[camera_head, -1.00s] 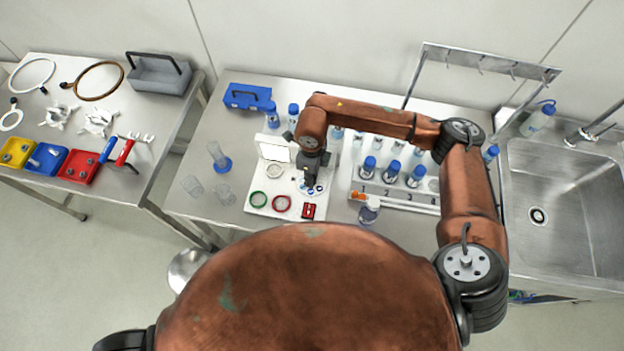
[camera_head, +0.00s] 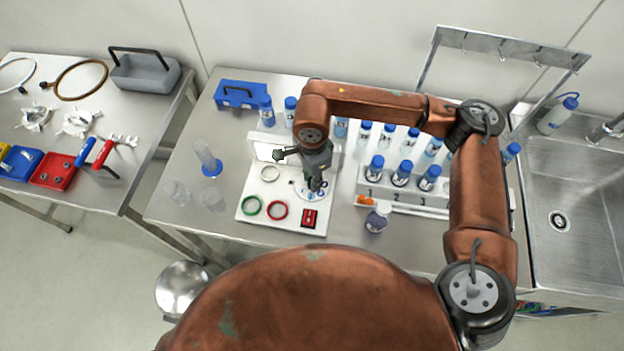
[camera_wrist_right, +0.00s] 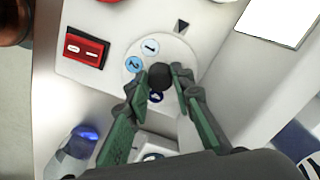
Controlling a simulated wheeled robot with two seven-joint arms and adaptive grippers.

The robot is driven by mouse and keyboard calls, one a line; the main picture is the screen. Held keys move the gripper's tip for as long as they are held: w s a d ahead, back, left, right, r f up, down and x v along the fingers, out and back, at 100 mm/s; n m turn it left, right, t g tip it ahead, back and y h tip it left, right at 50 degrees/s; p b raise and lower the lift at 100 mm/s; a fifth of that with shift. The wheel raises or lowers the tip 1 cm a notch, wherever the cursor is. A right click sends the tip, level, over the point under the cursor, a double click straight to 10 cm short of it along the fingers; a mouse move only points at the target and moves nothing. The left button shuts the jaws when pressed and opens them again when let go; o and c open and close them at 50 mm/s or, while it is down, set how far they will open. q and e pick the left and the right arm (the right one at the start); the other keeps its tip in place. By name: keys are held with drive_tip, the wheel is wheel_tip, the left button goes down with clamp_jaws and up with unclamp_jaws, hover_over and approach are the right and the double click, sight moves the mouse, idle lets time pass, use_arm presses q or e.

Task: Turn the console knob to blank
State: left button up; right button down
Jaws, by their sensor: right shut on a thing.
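The white console (camera_head: 285,220) stands on the middle table. Its dial (camera_wrist_right: 183,62) is a white disc with round labels: pale-blue 1 and 2, and a dark-blue one near the fingers. A black triangle mark (camera_wrist_right: 181,26) sits on the panel just outside the disc, and the disc's edge nearest it looks bare. My right gripper (camera_head: 315,188) points down at the dial. In the right wrist view its fingers (camera_wrist_right: 158,76) are shut on the black knob (camera_wrist_right: 160,72) at the disc's centre. The fingers hide part of the disc. My left gripper is not in view.
A red rocker switch (camera_wrist_right: 83,47) is beside the dial. Green (camera_head: 251,206), red (camera_head: 278,210) and cream rings (camera_head: 270,173) are also on the console. A rack (camera_head: 400,203) with blue-capped bottles stands close on the right. Clear glassware (camera_head: 207,160) stands on the left.

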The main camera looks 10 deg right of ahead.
drive_tip(key=shift+s+f+n+b, duration=0.2)
drive_tip(key=shift+n+b, duration=0.2)
drive_tip(key=shift+n, duration=0.2)
drive_tip(key=c, duration=1.7)
unclamp_jaws()
drive_tip(key=shift+w+r, duration=0.1)
drive_tip(key=shift+r, duration=0.05)
wheel_tip(320, 180, up, 12)
